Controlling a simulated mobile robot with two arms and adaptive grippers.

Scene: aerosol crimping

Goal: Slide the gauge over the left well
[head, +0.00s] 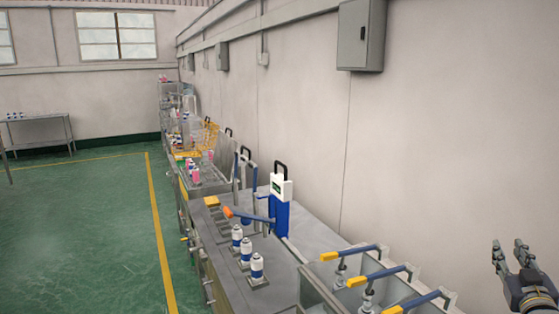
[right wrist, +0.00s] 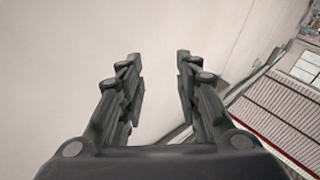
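A blue-and-white upright device with a black handle (head: 280,200) stands at the back of the grey bench; it may be the gauge, but I cannot tell for sure. A sunken grey basin (head: 318,291) lies at the front right of the bench; I cannot tell which opening is the left well. My right gripper (head: 509,248) is at the right edge of the head view, well apart from the device and right of the basin. In the right wrist view its two fingers (right wrist: 159,62) are apart with nothing between them. My left gripper is not in view.
Several blue-and-white cans (head: 257,267) stand on the bench left of the device. An orange-tipped blue lever (head: 245,216) reaches over the bench near them. Yellow-ended levers (head: 352,254) stick out above the basin. The wall (head: 440,150) runs behind. Green floor (head: 85,230) is clear at left.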

